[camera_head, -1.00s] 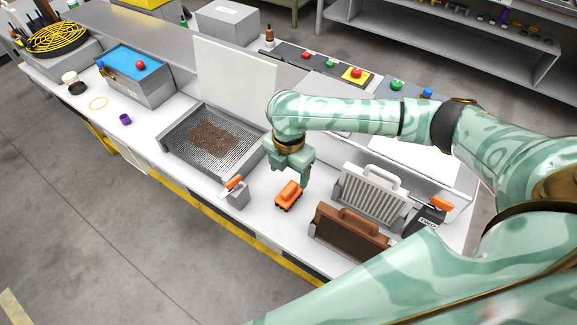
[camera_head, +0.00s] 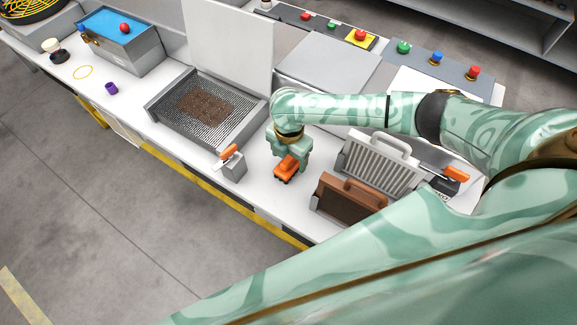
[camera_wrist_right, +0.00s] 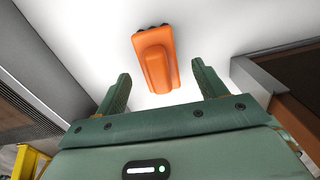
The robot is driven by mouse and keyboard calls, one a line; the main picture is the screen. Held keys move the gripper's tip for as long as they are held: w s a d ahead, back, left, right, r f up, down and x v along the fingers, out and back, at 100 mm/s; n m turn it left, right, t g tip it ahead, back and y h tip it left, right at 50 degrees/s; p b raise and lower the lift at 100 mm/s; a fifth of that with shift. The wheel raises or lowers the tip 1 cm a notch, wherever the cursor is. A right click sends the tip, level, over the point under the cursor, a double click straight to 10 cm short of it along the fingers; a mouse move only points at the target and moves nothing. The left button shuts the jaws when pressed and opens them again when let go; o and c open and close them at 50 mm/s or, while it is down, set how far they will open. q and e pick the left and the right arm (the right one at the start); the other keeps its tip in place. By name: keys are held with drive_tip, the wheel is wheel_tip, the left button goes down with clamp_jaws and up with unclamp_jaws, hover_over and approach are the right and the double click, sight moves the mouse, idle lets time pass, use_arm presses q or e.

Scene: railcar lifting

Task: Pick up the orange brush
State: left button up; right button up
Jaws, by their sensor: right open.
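The orange brush (camera_head: 286,170) lies on the white bench top, with dark bristles along its lower edge. In the right wrist view the brush (camera_wrist_right: 156,58) shows just beyond and between my fingertips, its raised grip pointing toward me. My right gripper (camera_head: 293,160) is above the brush in the head view and covers part of it. In the wrist view my right gripper (camera_wrist_right: 160,82) is open, with one finger to each side of the brush's line and nothing between the pads. My left gripper is out of view.
A grey holder with an orange-handled tool (camera_head: 233,170) stands left of the brush. A brown handled block (camera_head: 345,201) and a ribbed grey plate (camera_head: 379,165) stand close on the right. A mesh tray (camera_head: 160,109) lies further left. The bench's front edge is near.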

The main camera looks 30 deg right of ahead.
sight(289, 158)
wheel_tip(289, 158, down, 3)
drive_tip(key=shift+w+r+b, duration=0.1)
drive_tip(key=shift+b, duration=0.2)
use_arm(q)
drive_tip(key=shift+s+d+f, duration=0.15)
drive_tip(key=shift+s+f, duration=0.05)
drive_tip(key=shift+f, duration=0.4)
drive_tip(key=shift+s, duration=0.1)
